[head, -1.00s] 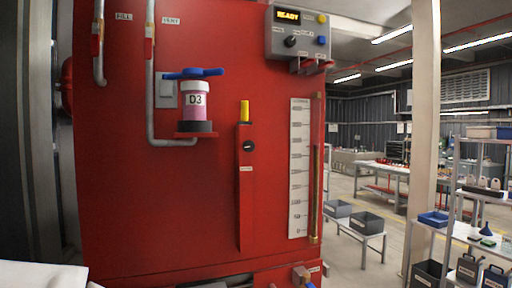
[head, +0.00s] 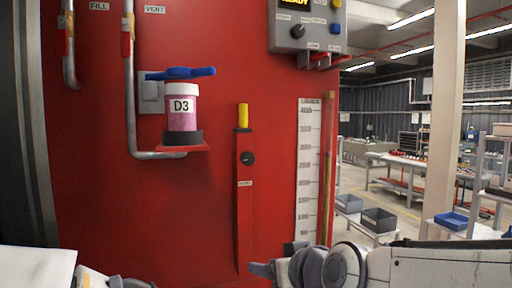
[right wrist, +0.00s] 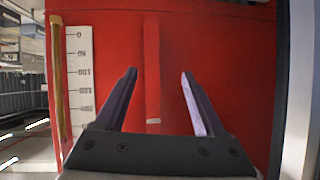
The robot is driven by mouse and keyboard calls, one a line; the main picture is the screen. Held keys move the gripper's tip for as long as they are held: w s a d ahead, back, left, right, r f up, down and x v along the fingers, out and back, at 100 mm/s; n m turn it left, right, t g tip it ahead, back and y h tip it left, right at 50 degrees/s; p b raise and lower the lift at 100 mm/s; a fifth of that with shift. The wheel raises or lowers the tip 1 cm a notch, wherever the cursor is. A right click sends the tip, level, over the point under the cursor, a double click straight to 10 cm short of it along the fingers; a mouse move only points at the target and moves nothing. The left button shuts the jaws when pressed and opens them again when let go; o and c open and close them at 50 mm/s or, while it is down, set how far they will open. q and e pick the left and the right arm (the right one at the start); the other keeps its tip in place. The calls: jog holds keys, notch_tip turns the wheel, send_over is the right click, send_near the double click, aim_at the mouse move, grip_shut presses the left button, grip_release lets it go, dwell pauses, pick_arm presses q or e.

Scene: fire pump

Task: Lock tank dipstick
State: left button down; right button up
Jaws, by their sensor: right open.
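The dipstick has a yellow handle (head: 243,115) and sits upright in the top of a narrow red tube (head: 245,215) on the red tank front. A round black knob (head: 248,158) is on the tube below the handle, with a small label under it. My right gripper (head: 276,258) is low at the tube's right, below the knob. In the right wrist view my right gripper (right wrist: 158,72) is open and empty, and the red tube (right wrist: 152,60) shows between its fingers, apparently beyond them. My left gripper (head: 130,282) is only partly in view at the bottom left.
A white level scale (head: 309,165) with a brass-coloured rod (head: 327,165) stands right of the tube. A control box (head: 304,25) is above.

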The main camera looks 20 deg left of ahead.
aim_at(249, 160)
jog(key=w+a+r+m+t+y+p, duration=0.1)
jog(key=w+a+r+t, duration=0.15)
jog(key=r, duration=0.65)
jog(key=w+a+r+t+y+p, duration=0.1)
jog(key=w+r+t, duration=0.15)
jog(key=r, duration=0.65)
jog(key=shift+t, duration=0.3)
jog(key=p+x, duration=0.3)
jog(key=x, duration=0.6)
jog(key=shift+a+f, duration=0.1)
jog(key=shift+a, duration=0.05)
jog(key=shift+w+a+f, duration=0.2)
jog(key=shift+w+a, duration=0.1)
jog(key=shift+w, duration=0.2)
grip_shut()
